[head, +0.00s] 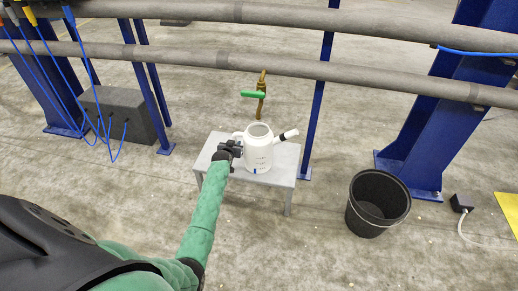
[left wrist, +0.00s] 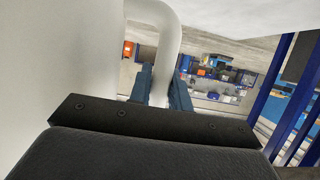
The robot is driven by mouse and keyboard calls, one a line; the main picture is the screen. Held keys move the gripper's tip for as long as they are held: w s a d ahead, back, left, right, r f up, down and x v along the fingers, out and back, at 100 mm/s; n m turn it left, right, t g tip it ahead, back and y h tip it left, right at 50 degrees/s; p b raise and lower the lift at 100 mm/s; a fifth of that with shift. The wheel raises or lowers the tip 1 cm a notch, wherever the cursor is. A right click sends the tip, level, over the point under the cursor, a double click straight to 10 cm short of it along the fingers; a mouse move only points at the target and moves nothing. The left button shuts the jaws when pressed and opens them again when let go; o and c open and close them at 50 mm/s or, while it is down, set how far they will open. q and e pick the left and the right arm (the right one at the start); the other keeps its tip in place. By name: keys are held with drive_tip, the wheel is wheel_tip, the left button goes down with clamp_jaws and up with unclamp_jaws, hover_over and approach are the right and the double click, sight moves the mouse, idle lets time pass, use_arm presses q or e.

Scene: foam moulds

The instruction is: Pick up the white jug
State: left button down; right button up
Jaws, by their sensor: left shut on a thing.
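The white jug (head: 259,152) stands upright at the small grey table, under a brass tap with a green handle (head: 254,94). Its spout with a dark band points right and its handle is on the left. My left gripper (head: 232,146) is at the handle side of the jug. In the left wrist view the jug's body (left wrist: 60,60) fills the left, and its handle (left wrist: 165,30) arches down between the two fingers of the left gripper (left wrist: 160,85), which is shut on it. I cannot tell whether the jug's base touches the table. My right gripper is not in view.
The grey table (head: 284,178) is small, with bare top around the jug. A black bucket (head: 376,228) stands on the floor to the right. Grey pipes (head: 290,65) and blue posts (head: 318,95) run behind. A grey box (head: 118,115) with blue cables is at left.

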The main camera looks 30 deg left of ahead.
sight(234, 139)
use_arm(q)
drive_tip(key=shift+r, duration=0.1)
idle(0.4)
drive_tip(key=shift+r, duration=0.4)
wheel_tip(234, 139, up, 3)
drive_tip(key=shift+s+f+p, duration=0.1)
drive_tip(key=shift+p, duration=0.25)
drive_tip(key=s+d+p, duration=0.1)
drive_tip(key=s+d, duration=0.3)
drive_tip(key=s, duration=1.3)
drive_tip(key=shift+s, duration=0.15)
drive_tip(key=shift+f, duration=0.1)
